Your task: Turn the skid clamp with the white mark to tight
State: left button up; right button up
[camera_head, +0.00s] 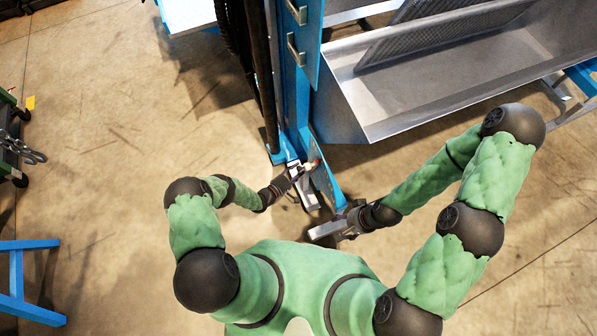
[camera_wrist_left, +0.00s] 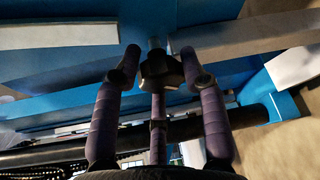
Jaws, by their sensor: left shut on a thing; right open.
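My left gripper (camera_head: 299,173) is at the foot of the blue upright, low near the floor. In the left wrist view its purple fingers (camera_wrist_left: 160,72) are closed around a dark lobed knob, the skid clamp (camera_wrist_left: 157,68), in front of a blue beam. I cannot make out a white mark on the clamp, nor tell how tight it is. In the head view the gripper and its small size hide most of the clamp. My right gripper (camera_head: 328,229) is open and empty, low to the right of the left one, near the end of the blue foot.
The blue upright (camera_head: 294,95) rises beside both grippers. A large grey metal trough (camera_head: 440,85) extends to its right. A blue stand (camera_head: 30,282) and a dark cart (camera_head: 10,140) are at the left. The concrete floor (camera_head: 110,130) between is clear.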

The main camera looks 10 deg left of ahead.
pick_arm(q)
jog(key=shift+s+d+f+m+t+b, duration=0.15)
jog(key=shift+m+t+b, duration=0.1)
jog(key=shift+m, duration=0.35)
jog(key=shift+s+d+f+m+t+b, duration=0.15)
jog(key=shift+m+t+b, duration=0.1)
jog(key=shift+m, duration=0.35)
jog(key=shift+w+m+t+h, duration=0.1)
jog(key=shift+m+t+h, duration=0.25)
jog(key=shift+m, duration=0.35)
jog(key=m, duration=0.2)
jog(key=m+t+h, duration=0.1)
jog(key=m, duration=0.2)
jog(key=shift+a+h, duration=0.1)
jog(key=shift+h, duration=0.15)
jog(key=o, duration=1.1)
jog(key=shift+w, duration=0.1)
jog(key=shift+a, duration=0.1)
